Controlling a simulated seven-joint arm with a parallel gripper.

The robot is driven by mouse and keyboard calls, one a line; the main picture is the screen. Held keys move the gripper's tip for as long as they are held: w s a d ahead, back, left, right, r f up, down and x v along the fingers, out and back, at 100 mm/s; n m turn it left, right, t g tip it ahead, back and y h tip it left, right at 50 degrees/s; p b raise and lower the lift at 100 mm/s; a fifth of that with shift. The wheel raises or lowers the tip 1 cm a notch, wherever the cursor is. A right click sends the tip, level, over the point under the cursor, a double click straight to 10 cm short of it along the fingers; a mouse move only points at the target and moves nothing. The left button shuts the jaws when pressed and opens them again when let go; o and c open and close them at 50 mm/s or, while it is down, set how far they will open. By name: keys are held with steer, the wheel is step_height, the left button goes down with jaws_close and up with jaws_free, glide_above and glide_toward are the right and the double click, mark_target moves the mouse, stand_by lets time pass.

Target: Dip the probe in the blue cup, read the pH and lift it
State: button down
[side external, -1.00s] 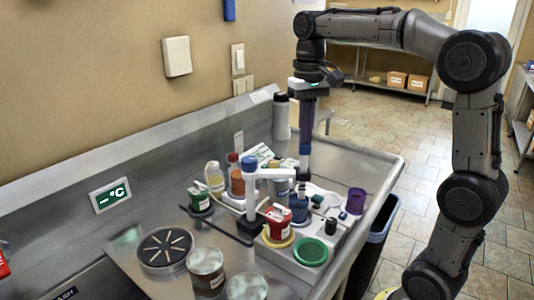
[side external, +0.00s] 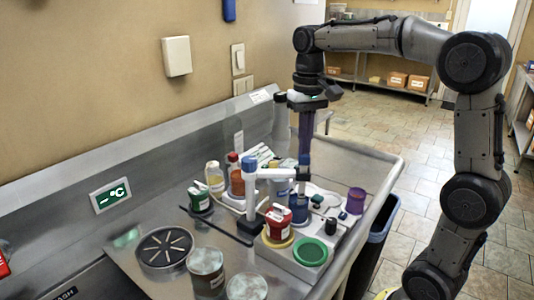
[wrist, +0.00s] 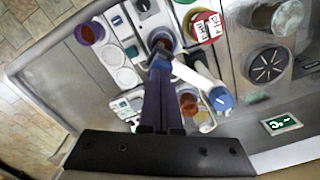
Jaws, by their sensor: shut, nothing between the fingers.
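The blue cup (side external: 299,213) stands in the white tray, and it also shows in the wrist view (wrist: 153,37). A white stand arm (side external: 274,173) with a blue knob (side external: 249,164) reaches over it. At the arm's end is the probe's blue head (side external: 304,160), above the cup. My gripper (side external: 304,154) is shut, its long purple fingers pointing down at the probe head. Its tips (wrist: 161,62) meet the head closely in the wrist view; whether they touch is unclear. The probe's lower tip is hidden, so its depth in the cup cannot be told.
A red cup (side external: 277,223), a green bowl (side external: 311,251) and a purple cup (side external: 355,201) stand close around. Bottles (side external: 215,177) and a green-lidded container (side external: 199,199) are to the left. Brown-filled jars (side external: 206,271) and a round drain (side external: 165,250) lie nearer.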

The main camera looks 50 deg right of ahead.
steer(key=shift+f, duration=0.7)
steer(key=shift+r, duration=2.55)
stand_by(4.8)
